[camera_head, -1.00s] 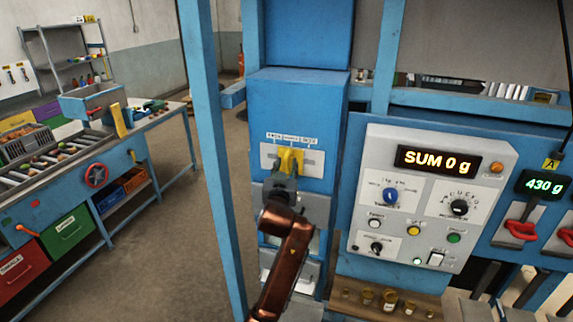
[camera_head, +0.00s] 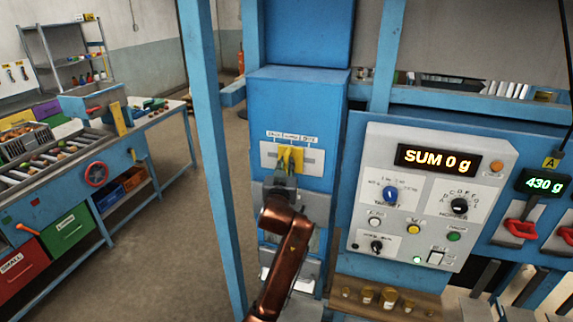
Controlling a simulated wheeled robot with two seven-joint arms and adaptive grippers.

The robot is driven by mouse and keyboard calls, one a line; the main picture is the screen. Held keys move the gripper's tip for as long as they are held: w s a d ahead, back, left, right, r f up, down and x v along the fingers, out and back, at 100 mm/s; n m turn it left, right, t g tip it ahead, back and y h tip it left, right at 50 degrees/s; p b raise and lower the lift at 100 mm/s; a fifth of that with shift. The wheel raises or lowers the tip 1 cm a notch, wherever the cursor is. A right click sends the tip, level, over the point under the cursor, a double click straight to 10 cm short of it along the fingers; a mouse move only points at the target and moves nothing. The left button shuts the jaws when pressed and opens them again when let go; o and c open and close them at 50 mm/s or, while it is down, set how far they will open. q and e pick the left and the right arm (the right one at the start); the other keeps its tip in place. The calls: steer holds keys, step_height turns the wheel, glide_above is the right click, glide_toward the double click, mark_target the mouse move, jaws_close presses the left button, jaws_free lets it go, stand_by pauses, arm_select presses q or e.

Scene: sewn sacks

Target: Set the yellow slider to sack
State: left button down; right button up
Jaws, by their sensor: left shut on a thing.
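The yellow slider (camera_head: 291,158) sits in a pale slotted plate (camera_head: 313,162) on the front of a blue cabinet (camera_head: 298,105). A row of small labels (camera_head: 291,136) is above the plate; their words are too small to read surely. The slider is near the middle of the slot, its lower part hidden by my gripper. My left gripper (camera_head: 286,172) is shut on the slider, with its copper-coloured arm reaching up from below. My right gripper is not in view.
A grey control panel (camera_head: 384,140) with knobs, buttons and a display reading "SUM 0 g" stands right of the cabinet. A blue post (camera_head: 208,150) is close on the left. Brass weights (camera_head: 388,297) stand on a wooden shelf below. A sorting bench (camera_head: 75,220) is far left.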

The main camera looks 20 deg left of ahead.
arm_select(q)
steer(key=a+p, duration=0.3)
steer(key=a, duration=0.3)
steer(key=shift+w+a+r, duration=0.1)
steer(key=shift+a, duration=0.05)
steer(key=c, duration=2)
jaws_free()
steer(key=shift+a, duration=0.2)
steer(key=shift+d, duration=0.1)
steer(key=s, duration=0.4)
steer(key=s+d, duration=0.1)
steer(key=s, duration=0.3)
steer(key=s+d, duration=0.1)
steer(key=s, duration=0.2)
steer(key=shift+s, duration=0.4)
